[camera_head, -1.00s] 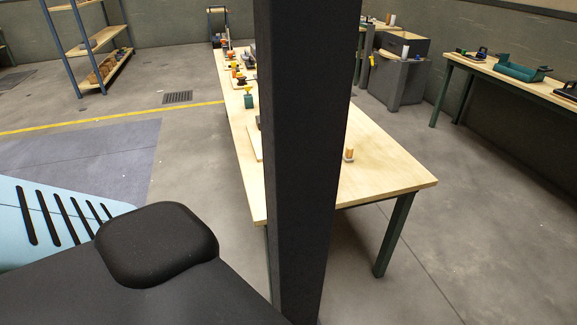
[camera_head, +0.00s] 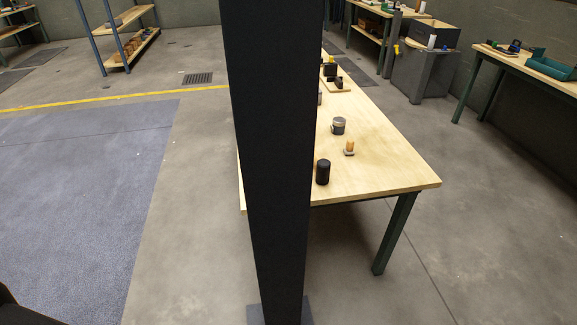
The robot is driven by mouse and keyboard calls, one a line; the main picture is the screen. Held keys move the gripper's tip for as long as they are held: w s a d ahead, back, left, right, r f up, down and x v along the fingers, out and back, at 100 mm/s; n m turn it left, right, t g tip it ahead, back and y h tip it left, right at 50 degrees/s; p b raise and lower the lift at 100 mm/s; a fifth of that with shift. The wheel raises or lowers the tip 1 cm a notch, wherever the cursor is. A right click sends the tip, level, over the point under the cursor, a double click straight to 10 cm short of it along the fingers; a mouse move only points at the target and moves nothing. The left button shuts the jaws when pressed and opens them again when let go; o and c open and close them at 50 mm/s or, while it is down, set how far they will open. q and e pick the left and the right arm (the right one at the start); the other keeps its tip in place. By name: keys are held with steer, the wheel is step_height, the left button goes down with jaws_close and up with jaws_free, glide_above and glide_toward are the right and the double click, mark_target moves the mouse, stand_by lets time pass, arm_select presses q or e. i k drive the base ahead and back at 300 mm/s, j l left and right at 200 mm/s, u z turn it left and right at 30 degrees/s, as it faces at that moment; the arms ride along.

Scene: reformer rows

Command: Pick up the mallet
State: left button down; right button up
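I cannot make out a mallet in this view. The wooden table (camera_head: 390,165) stands in the middle, and a dark upright column (camera_head: 268,150) hides much of its left side. On the table's near part are a black cylinder (camera_head: 323,172), a grey mug-like cup (camera_head: 338,126) and a small orange-brown upright piece on a pale base (camera_head: 349,147). Farther back, small dark items sit on a wooden board (camera_head: 340,86). Neither of my grippers is in view.
A side bench (camera_head: 500,60) with a teal tray (camera_head: 552,68) stands at the right. A grey cabinet (camera_head: 424,75) is at the back right, and a shelf rack (camera_head: 128,42) at the back left. The floor left and right of the table is clear.

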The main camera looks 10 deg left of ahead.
mark_target(323, 165)
steer(key=i+l+u, duration=0.1)
steer(key=l+u, duration=0.25)
steer(key=u, duration=0.15)
steer(key=l+u, duration=0.3)
steer(key=u, duration=0.2)
steer(key=l+u, duration=0.4)
steer(key=l, duration=0.15)
steer(key=l+u, duration=0.4)
steer(key=l, duration=0.15)
